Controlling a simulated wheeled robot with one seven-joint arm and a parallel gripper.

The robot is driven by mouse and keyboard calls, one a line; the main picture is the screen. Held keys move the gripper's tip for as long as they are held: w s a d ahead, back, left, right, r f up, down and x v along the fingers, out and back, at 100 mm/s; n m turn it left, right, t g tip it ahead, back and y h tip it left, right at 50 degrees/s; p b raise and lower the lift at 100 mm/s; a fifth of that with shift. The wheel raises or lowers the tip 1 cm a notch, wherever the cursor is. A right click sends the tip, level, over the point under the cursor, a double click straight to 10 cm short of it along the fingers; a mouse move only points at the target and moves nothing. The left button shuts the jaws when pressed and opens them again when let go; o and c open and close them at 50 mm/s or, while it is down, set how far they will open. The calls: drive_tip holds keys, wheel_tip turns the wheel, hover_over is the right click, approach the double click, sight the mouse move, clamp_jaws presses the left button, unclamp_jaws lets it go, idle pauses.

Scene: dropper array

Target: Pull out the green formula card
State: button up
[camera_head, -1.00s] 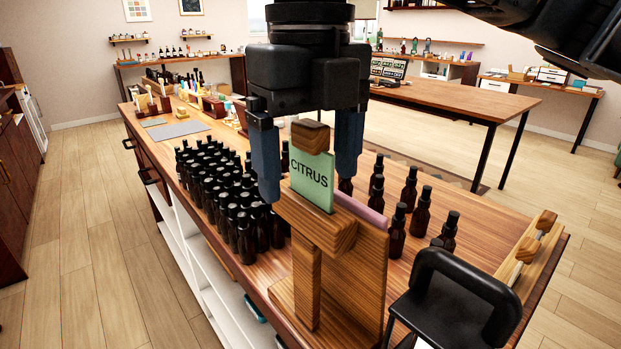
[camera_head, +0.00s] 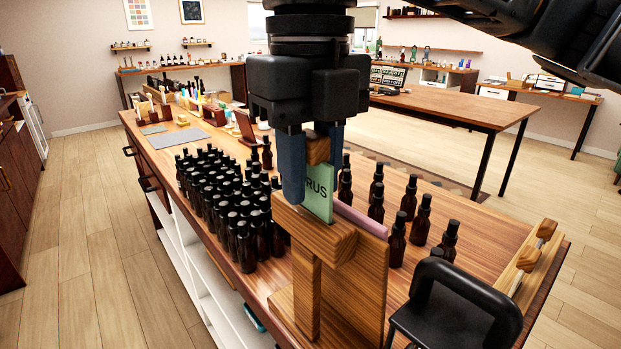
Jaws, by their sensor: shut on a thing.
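The green formula card (camera_head: 321,192) stands upright in the top of a wooden holder (camera_head: 345,250), with the end of its dark lettering, "RUS", showing. My gripper (camera_head: 313,185) points down over the holder with its blue-grey fingers shut on the card. The left finger hides the card's left part. A wooden block (camera_head: 318,150) shows at the card's top edge, between the fingers. The card's lower edge is still at the holder's top. A pink card edge (camera_head: 358,217) lies just behind the green card on the right.
Many dark bottles (camera_head: 225,200) crowd the wooden table left of the holder, and several more (camera_head: 410,200) stand to its right. A black chair back (camera_head: 460,295) is at the lower right.

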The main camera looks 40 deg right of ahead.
sight(310, 133)
clamp_jaws()
drive_tip(key=shift+r, duration=0.7)
idle(0.5)
drive_tip(key=shift+r+p, duration=1.2)
drive_tip(key=shift+r, duration=1.5)
